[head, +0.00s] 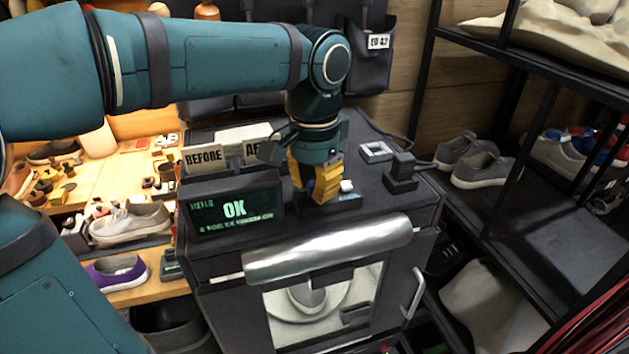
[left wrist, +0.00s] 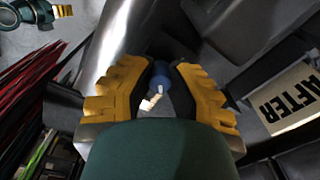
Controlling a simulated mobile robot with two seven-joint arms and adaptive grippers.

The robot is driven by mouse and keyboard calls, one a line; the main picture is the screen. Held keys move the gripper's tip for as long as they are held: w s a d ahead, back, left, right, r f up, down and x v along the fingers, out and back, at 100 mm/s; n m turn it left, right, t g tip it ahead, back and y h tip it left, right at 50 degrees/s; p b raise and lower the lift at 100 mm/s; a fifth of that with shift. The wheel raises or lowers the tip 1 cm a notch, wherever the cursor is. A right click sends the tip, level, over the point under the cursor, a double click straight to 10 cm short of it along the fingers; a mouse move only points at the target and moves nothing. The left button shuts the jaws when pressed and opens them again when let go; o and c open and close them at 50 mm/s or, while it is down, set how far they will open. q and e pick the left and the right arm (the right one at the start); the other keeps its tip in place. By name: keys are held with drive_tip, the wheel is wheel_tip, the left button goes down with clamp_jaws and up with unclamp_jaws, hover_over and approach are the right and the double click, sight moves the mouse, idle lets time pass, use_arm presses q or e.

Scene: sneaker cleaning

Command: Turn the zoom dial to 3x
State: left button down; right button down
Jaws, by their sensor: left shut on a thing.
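My left gripper (head: 320,192) has yellow fingers and points down at the top of the dark cabinet (head: 375,220), behind its silver front edge. In the left wrist view, its fingers (left wrist: 162,82) are closed around a small blue round knob (left wrist: 161,72), which looks like the zoom dial. A small pale piece (left wrist: 151,100) shows beside the knob between the fingers. The fingers hide the dial in the head view, and I cannot read its setting. Part of my right arm, with what looks like its gripper (left wrist: 55,12), shows small at the top left of the left wrist view.
A small white-topped item (head: 347,186) is close to the fingers. A black block (head: 401,172) and a square frame (head: 376,151) stand to the right.

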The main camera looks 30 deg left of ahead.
sight(314, 183)
use_arm(q)
drive_tip(key=shift+f, duration=0.1)
drive_tip(key=c, duration=0.8)
unclamp_jaws()
drive_tip(key=shift+c, duration=0.2)
wheel_tip(314, 183, up, 12)
